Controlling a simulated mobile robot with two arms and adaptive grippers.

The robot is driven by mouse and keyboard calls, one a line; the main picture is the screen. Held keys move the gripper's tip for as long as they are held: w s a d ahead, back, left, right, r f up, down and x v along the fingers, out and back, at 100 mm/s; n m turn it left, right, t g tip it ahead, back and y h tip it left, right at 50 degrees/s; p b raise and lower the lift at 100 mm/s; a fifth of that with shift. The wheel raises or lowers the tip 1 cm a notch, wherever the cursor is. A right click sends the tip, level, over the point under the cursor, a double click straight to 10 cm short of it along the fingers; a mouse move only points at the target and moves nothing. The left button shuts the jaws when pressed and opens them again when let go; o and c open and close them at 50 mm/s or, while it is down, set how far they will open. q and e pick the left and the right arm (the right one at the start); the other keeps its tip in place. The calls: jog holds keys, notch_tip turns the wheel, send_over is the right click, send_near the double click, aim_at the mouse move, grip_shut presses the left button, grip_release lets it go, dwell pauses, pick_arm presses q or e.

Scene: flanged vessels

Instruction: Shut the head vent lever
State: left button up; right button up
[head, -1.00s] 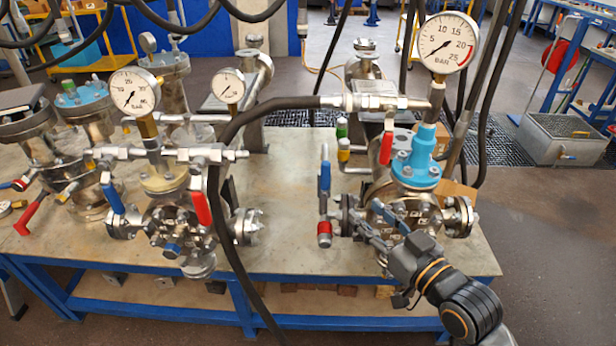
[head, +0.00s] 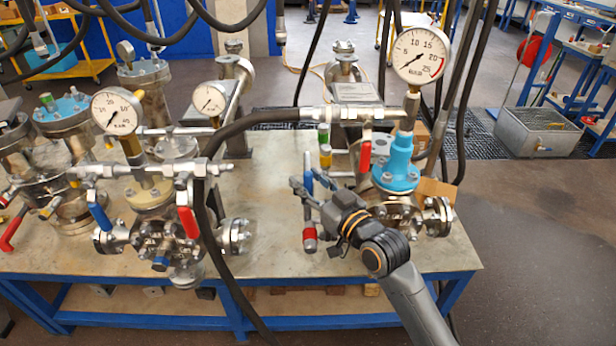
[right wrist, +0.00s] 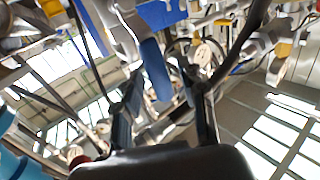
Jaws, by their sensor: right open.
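My right gripper (head: 306,184) is open beside the upright blue lever (head: 308,172) on the left side of the right vessel (head: 398,212). In the right wrist view, a blue lever handle (right wrist: 155,68) shows between the two open fingers (right wrist: 165,88). I cannot tell whether either finger touches it. A red lever (head: 366,156) hangs from the fitting under the hose at the top of the right vessel. Which lever is the head vent lever is not marked. My left gripper is not in view.
A gauge (head: 421,55) stands above the blue bonnet (head: 398,165). A black hose (head: 205,215) loops across the bench (head: 262,190). A red-banded fitting (head: 310,236) sits below the gripper. Another vessel (head: 160,235) with blue and red levers stands left; bench between is clear.

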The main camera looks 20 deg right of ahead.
jog(key=shift+w+a, duration=0.1)
jog(key=shift+w, duration=0.15)
grip_shut()
jog(key=shift+w, duration=0.15)
